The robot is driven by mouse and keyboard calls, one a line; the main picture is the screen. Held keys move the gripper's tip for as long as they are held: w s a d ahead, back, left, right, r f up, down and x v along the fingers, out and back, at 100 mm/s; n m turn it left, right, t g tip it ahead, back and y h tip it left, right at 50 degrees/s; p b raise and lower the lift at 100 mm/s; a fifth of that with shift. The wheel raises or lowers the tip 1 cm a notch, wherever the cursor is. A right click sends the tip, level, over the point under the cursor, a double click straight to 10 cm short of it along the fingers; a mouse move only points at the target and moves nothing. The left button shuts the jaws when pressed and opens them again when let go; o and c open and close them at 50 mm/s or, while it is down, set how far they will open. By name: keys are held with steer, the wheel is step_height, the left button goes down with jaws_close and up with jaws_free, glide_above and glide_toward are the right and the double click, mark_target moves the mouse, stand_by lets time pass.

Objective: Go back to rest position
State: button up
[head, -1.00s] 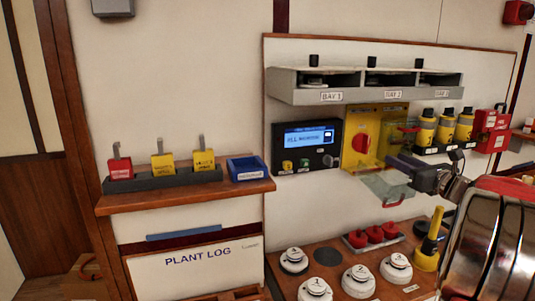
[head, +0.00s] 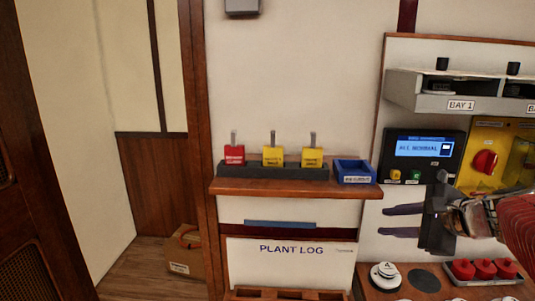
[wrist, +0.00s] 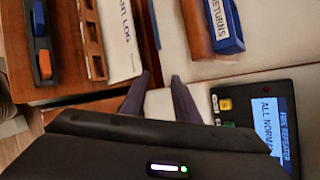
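My gripper (head: 388,222) is in the right half of the head view, below the fire repeater panel (head: 425,150), with its fingers pointing left. The two dark fingers are apart with nothing between them. In the wrist view my gripper (wrist: 160,82) also shows a gap between its fingers, and the panel (wrist: 282,120) is at the right. The panel's screen reads "ALL NORMAL". A red rotary knob (head: 485,161) on a yellow box (head: 487,136) is right of the panel, apart from my gripper. The box's right side is cut off or hidden.
A wooden shelf (head: 295,188) carries a rack with red and yellow tags and a blue returns bin (head: 354,171). A bay shelf (head: 462,92) is above right. Detectors (head: 385,274) and red parts (head: 485,269) stand below my gripper. Floor at the left has a box (head: 184,255).

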steer(key=s+a+f+n+g+h, duration=0.1)
steer(key=s+a+f+n+g, duration=0.4)
steer(key=s+a+n, duration=0.65)
steer(key=s+a+f+n+h, duration=0.3)
steer(key=s+f+n, duration=0.3)
steer(key=s+n, duration=0.3)
steer(key=shift+s+a+h, duration=0.3)
steer(key=shift+s, duration=0.1)
steer(key=shift+d+f, duration=0.1)
